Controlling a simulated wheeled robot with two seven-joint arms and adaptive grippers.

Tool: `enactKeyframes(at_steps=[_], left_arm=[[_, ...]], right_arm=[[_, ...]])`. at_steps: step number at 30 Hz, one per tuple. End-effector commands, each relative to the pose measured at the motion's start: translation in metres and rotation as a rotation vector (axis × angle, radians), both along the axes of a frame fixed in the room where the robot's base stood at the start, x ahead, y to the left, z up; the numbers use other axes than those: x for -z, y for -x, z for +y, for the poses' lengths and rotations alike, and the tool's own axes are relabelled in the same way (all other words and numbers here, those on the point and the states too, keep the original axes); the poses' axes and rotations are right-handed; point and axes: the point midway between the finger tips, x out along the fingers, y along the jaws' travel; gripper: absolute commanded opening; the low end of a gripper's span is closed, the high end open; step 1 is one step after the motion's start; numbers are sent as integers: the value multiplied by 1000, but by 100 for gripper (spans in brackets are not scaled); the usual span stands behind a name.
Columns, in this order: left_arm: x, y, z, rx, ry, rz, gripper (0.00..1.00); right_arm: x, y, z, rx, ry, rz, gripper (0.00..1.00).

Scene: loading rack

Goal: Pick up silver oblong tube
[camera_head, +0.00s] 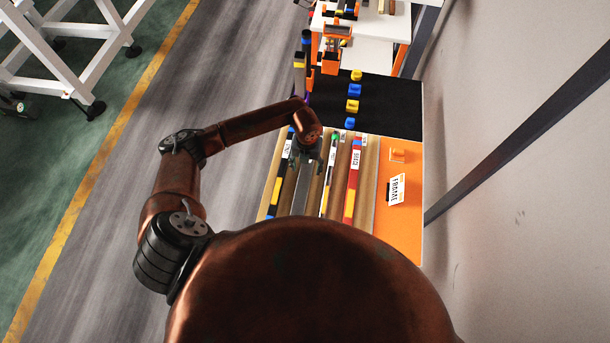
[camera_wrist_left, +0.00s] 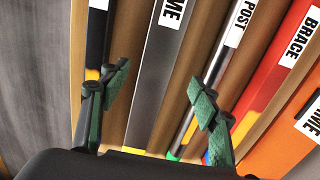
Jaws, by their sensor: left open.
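The silver oblong tube (camera_wrist_left: 153,85) is a flat grey bar lying in a slot of the rack, with a white label ending in "ME" near its far end. In the head view it shows below my left gripper (camera_head: 307,157), which partly covers it. In the left wrist view my left gripper (camera_wrist_left: 158,82) is open and empty, its green-padded fingers on either side of the grey tube. I cannot tell how high the fingers are above it. My right gripper is not in view.
Wooden dividers separate the slots. A black tube (camera_wrist_left: 97,45) lies left of the grey one; a thin "POST" tube (camera_wrist_left: 221,65) and a red "BRACE" tube (camera_wrist_left: 275,75) lie right. An orange panel (camera_head: 400,225) borders the rack, and a black mat (camera_head: 385,105) with small blocks lies beyond.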

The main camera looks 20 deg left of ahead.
Motion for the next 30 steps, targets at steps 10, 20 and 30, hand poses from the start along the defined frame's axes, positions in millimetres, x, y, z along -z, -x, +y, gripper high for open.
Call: enactKeyframes(at_steps=[10,20,30], left_arm=[[45,3,4,-2,4,3,56],[56,3,5,0,4,0,56],[56,3,5,-1,4,0,35]], right_arm=[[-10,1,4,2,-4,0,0],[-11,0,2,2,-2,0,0],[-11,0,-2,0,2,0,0]])
